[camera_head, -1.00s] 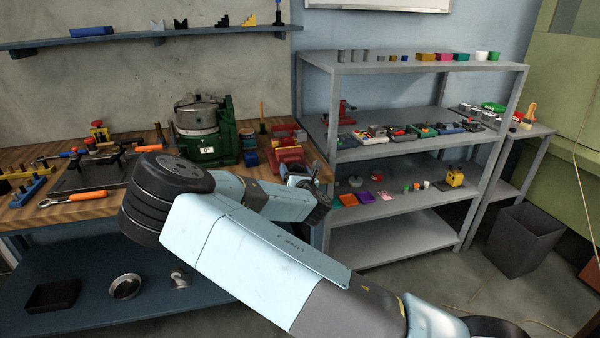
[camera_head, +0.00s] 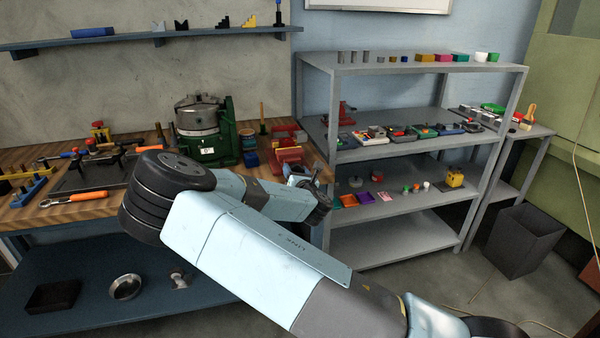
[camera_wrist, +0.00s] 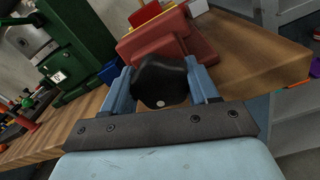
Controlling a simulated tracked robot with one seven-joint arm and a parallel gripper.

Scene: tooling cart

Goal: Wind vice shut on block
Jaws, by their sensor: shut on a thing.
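The red vice (camera_head: 288,155) stands at the right end of the wooden workbench. In the wrist view the red vice (camera_wrist: 172,42) lies just beyond my fingers. My gripper (camera_wrist: 161,80) is shut on a black knob (camera_wrist: 160,83) at the vice's near side, with one blue-grey finger on each side of it. In the head view my gripper (camera_head: 305,174) is small and partly hidden by my arm. A small pale piece (camera_wrist: 197,7) shows at the vice's far side; I cannot tell whether it is the block. The jaw gap is not clearly visible.
A green machine (camera_head: 205,135) with a grey round table stands left of the vice, with a blue container (camera_head: 249,156) between them. Clamps and tools lie further left. A grey shelf rack (camera_head: 400,150) stands to the right, and a dark bin (camera_head: 523,238) on the floor.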

